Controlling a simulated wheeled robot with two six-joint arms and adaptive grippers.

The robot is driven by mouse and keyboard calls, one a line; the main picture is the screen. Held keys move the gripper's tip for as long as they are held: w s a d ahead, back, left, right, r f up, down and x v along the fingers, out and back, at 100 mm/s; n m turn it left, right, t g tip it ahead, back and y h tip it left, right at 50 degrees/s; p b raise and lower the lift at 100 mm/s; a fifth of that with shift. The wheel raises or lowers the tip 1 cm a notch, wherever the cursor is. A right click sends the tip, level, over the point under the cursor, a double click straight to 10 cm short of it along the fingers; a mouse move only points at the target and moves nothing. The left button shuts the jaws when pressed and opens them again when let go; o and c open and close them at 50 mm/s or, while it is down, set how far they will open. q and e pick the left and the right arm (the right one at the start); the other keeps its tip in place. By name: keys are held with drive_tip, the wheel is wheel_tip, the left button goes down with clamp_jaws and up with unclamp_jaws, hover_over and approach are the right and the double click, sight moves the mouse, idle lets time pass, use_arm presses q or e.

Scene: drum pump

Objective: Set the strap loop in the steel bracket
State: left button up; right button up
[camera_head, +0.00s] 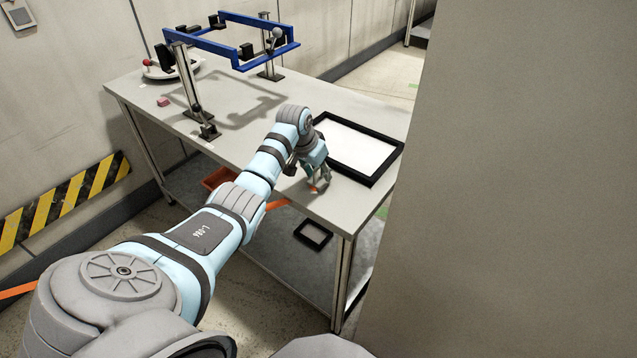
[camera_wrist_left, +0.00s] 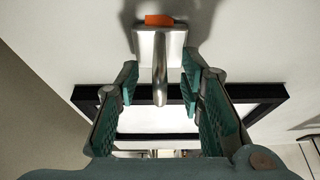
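In the left wrist view a steel piece, which looks like the steel bracket (camera_wrist_left: 160,62), has a square plate and a rounded bar. An orange piece (camera_wrist_left: 165,20) lies at its top edge; I cannot tell whether it is the strap loop. My left gripper (camera_head: 317,182) is at the front edge of the table, beside the black frame. In the wrist view its fingers (camera_wrist_left: 160,88) are spread, with the steel bar between them and gaps on both sides. A small orange spot shows at the fingertips in the head view. My right gripper is not in view.
A black-framed white panel (camera_head: 352,149) lies on the grey table (camera_head: 240,139). A blue frame (camera_head: 215,36) on metal posts stands at the back. A red bin (camera_head: 217,178) and a small black frame (camera_head: 313,235) are on the lower shelf. A large grey surface (camera_head: 510,180) fills the right.

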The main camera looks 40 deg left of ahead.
use_arm(q)
drive_tip(key=shift+r, duration=0.1)
clamp_jaws()
